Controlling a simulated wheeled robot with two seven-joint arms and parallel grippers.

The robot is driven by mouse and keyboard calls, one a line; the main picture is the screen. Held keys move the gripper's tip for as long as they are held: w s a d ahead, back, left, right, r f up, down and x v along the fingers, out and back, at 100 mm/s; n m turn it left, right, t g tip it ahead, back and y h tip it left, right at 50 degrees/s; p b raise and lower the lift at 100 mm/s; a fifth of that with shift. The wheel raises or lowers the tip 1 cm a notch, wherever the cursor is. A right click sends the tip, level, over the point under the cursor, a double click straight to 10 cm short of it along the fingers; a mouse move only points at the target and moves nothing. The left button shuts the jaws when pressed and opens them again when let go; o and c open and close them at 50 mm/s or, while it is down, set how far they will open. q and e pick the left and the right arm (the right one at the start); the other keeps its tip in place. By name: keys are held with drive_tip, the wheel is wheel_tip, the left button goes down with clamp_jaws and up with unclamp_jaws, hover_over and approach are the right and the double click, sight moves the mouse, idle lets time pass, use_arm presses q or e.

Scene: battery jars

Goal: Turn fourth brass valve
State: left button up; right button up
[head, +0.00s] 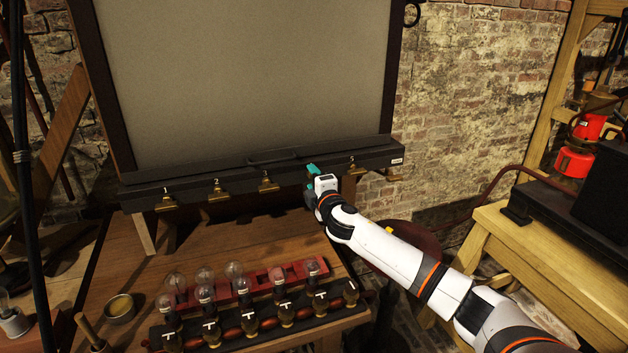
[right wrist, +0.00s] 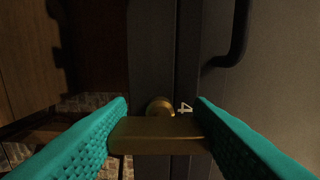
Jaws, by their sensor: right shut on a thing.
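A black rail (head: 230,180) along the bottom of the large grey panel carries a row of brass valves with white numbers. Valves one (head: 166,203), two (head: 218,194) and three (head: 267,184) show left of my right gripper (head: 314,176), and valve five (head: 350,169) shows right of it. The gripper hides the fourth valve in the head view. In the right wrist view, the fourth brass valve (right wrist: 160,132) shows beside a white "4", its flat handle spanning between my teal fingers. The right gripper is shut on that handle. My left gripper is not in view.
A wooden table (head: 250,250) lies below the rail. Red and black racks (head: 258,325) with glass bulbs and brass fittings stand at its front. A brass bowl (head: 120,308) sits at left. A wooden bench (head: 500,235) with black boxes stands at right.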

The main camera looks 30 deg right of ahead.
drive_tip(key=o, duration=1)
drive_tip(key=shift+c, duration=0.2)
drive_tip(key=b+v, duration=0.2)
drive_tip(key=v, duration=1)
